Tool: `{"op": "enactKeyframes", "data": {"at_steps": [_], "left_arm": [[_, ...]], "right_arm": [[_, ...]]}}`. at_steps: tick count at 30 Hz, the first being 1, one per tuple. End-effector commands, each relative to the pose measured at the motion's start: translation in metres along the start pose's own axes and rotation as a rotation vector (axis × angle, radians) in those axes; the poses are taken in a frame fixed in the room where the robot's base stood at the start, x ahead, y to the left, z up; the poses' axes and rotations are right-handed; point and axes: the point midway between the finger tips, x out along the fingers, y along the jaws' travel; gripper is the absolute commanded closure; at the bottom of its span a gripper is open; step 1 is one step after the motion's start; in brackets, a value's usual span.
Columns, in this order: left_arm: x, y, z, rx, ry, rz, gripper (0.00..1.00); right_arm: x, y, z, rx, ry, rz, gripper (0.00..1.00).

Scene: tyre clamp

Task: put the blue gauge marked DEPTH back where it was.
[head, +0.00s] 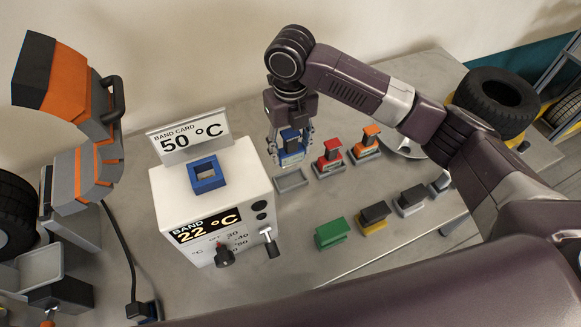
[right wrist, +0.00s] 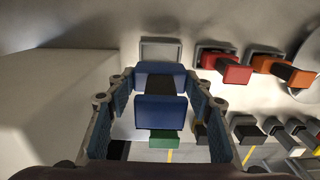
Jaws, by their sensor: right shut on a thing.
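The blue gauge (head: 291,152) is in my right gripper (head: 290,148), between its two fingers. In the right wrist view the blue gauge (right wrist: 160,112) shows two blue blocks joined by a dark neck. No marking on it can be read. It is held above the bench, just behind an empty shallow grey tray (head: 291,181) in the head view. That tray also shows in the right wrist view (right wrist: 161,43), apart from the gauge. My left gripper is not in view.
A red gauge (head: 331,153) and an orange gauge (head: 367,138) sit in trays to the right. Green (head: 332,233), yellow-based (head: 374,215) and grey blocks stand in front. A white box (head: 240,205) with a blue square ring (head: 207,173) stands left. Tyres lie right.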

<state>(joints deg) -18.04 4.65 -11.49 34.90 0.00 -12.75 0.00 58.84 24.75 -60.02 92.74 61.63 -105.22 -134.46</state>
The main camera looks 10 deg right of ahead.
Motion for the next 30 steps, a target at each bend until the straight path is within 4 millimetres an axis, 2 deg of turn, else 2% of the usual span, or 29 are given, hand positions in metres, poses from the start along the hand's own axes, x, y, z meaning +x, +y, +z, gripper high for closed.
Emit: {"op": "enactKeyframes", "data": {"at_steps": [3,6,12,18,21,30], "left_arm": [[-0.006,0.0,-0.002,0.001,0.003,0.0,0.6],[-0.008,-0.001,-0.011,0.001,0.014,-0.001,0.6],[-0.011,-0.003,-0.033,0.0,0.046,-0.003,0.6],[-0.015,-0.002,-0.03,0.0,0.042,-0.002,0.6],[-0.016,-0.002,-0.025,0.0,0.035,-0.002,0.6],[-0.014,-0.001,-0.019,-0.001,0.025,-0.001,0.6]], "right_arm": [[0.027,0.0,-0.001,0.001,0.003,0.0,0.74],[0.043,0.0,-0.001,0.001,0.001,-0.001,0.74],[0.06,0.0,-0.001,0.0,0.002,0.0,0.74],[0.089,0.0,-0.001,0.001,0.002,-0.001,0.74],[0.096,0.0,0.0,0.0,0.0,0.0,0.74],[0.098,0.0,0.0,-0.001,-0.001,-0.001,0.74]]}}
